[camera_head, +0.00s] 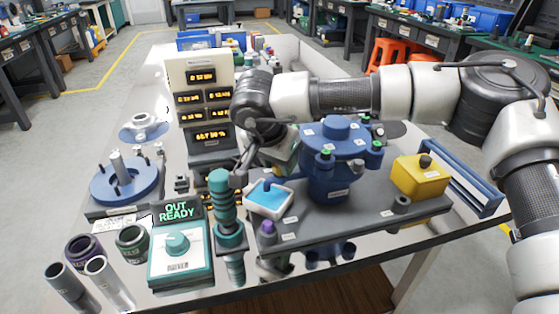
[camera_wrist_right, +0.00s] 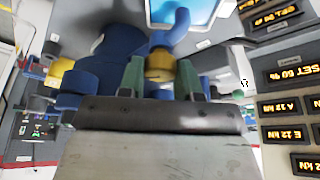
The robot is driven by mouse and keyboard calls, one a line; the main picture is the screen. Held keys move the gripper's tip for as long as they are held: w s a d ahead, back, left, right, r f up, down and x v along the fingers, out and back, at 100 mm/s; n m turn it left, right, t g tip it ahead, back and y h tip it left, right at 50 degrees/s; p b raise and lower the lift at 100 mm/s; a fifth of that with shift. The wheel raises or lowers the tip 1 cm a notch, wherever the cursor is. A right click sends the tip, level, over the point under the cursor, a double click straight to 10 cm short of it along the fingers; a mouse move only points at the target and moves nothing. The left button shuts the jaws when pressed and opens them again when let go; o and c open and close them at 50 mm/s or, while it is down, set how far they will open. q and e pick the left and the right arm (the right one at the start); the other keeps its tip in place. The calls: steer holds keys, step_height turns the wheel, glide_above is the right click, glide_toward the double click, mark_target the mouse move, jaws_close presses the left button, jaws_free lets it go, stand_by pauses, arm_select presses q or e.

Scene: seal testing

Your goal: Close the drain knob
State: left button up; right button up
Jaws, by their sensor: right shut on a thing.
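My right gripper (camera_wrist_right: 162,76) has its two green fingers on either side of a small blue and yellow knob-like part (camera_wrist_right: 159,64), and is shut on it. I cannot read a label that names this part as the drain knob. The vessel stands upright on a grey base plate (camera_head: 350,227). My left gripper is in neither view.
A panel with orange readouts (camera_head: 203,75) stands close to my right wrist. A tray with a blue surface (camera_head: 269,197), a teal column (camera_head: 222,205), a teal box reading OUT READY (camera_head: 178,254) and a yellow block (camera_head: 418,178) surround the vessel.

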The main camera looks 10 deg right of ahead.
steer(key=shift+m+g, duration=0.4)
steer(key=shift+m, duration=1.1)
steer(key=shift+a+m+g+h+p, duration=0.1)
steer(key=shift+m+g+h+p, duration=0.35)
steer(key=shift+m, duration=0.35)
steer(key=m+g+p, duration=0.1)
steer(key=m, duration=0.2)
steer(key=m+g+p, duration=0.1)
steer(key=m, duration=0.2)
steer(key=shift+w+r+m+g+p, duration=0.1)
steer(key=shift+w+m+g+p, duration=0.05)
steer(key=shift+m+g+p, duration=0.15)
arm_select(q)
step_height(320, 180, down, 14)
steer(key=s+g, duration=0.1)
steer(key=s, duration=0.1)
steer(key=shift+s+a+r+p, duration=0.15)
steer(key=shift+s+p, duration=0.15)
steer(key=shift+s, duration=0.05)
arm_select(e)
steer(key=shift+m+g, duration=0.25)
steer(key=shift+m, duration=0.65)
steer(key=o, duration=0.9)
